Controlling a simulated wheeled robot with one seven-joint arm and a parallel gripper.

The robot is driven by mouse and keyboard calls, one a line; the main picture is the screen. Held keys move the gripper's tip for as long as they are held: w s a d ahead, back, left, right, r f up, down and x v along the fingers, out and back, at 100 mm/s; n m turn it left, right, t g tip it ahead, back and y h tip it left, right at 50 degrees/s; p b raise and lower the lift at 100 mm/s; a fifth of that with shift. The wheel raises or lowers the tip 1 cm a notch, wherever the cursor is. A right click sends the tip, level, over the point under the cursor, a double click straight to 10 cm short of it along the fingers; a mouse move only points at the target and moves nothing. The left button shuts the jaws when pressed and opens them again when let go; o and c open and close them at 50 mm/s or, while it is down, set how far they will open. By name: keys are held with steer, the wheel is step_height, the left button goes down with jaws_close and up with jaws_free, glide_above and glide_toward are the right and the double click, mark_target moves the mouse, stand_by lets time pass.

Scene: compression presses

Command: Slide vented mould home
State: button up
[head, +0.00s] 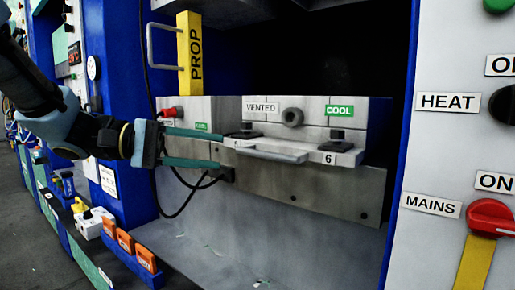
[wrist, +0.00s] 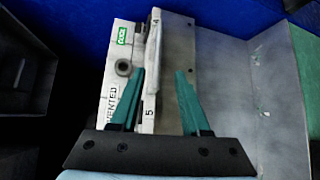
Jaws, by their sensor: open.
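The vented mould (head: 312,135) is a grey metal block with a VENTED label, a green COOL label and a round port. It sits on the press's lower platen (head: 310,190), its front ledge sticking forward. A bar handle (head: 268,153) runs along that ledge, which is numbered 6 at the right corner. My gripper (head: 222,150) is open at the mould's left front, with one green finger above the other. In the wrist view, the mould (wrist: 112,95) and its ledge edge, marked 5 and 4, show between and beyond my fingers (wrist: 158,88). Contact cannot be told.
A yellow PROP bar (head: 190,55) stands upright above left. A red knob (head: 172,112) and black cables are near my fingers. The control panel with the HEAT knob (head: 505,104) and red MAINS switch (head: 490,217) is at right. Orange blocks (head: 125,241) lie low left.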

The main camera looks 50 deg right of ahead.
mark_target(258, 154)
steer(key=p+x, duration=0.3)
steer(key=x, duration=0.8)
steer(key=shift+r, duration=0.15)
jaws_close()
steer(key=shift+w, duration=0.1)
stand_by(1.0)
